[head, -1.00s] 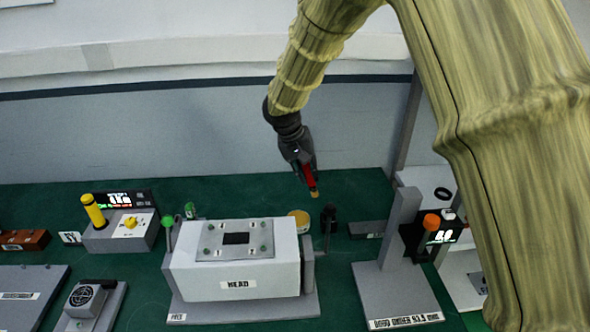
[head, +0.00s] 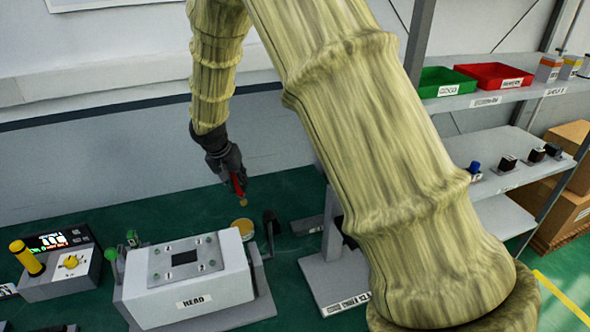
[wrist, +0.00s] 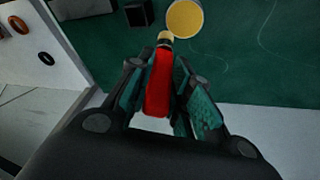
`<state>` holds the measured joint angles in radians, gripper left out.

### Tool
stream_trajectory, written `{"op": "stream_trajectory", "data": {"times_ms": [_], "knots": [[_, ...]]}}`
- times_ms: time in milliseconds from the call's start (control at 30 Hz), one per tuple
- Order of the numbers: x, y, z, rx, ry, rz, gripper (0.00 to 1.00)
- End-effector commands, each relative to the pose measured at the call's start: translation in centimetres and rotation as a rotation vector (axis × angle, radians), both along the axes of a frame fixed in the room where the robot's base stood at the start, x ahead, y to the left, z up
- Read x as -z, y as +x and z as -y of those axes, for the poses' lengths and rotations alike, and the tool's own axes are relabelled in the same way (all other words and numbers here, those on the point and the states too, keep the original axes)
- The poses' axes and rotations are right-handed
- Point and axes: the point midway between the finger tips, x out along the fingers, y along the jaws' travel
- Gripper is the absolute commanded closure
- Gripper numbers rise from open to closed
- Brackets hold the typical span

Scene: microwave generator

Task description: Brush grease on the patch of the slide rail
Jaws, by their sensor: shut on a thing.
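My gripper (head: 236,180) is shut on a brush (wrist: 159,85) with a red handle and a short tan tip. The brush points down and away from the gripper. In the head view its tip hangs above a round tub with a yellow top (head: 243,228), with a visible gap. In the wrist view the tub (wrist: 185,18) lies just beyond the tip, slightly right. The tub stands on the green bench behind a white block labelled HEAD (head: 195,290). I cannot make out the slide rail or its patch for sure.
A dark upright holder (head: 272,224) stands just right of the tub. A box with a yellow knob (head: 70,262) and a yellow cylinder is at left. Shelves with a green bin (head: 447,82) and a red bin (head: 493,76) stand at right. My arm hides part of the bench.

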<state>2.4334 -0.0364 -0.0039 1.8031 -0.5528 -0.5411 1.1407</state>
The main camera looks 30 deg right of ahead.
Motion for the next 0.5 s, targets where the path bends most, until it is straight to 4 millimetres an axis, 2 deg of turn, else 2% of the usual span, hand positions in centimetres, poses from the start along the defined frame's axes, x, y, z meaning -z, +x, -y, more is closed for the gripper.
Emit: {"op": "stream_trajectory", "data": {"times_ms": [33, 200, 300, 500], "knots": [[-0.6, -1.0, 2.3, 0.065, 0.006, 0.016, 1.00], [-0.8, -4.1, 8.7, 0.271, 0.018, 0.082, 1.00], [-0.8, -5.9, 11.5, 0.371, 0.020, 0.115, 1.00], [-0.7, -8.0, 14.7, 0.486, 0.018, 0.154, 1.00]]}}
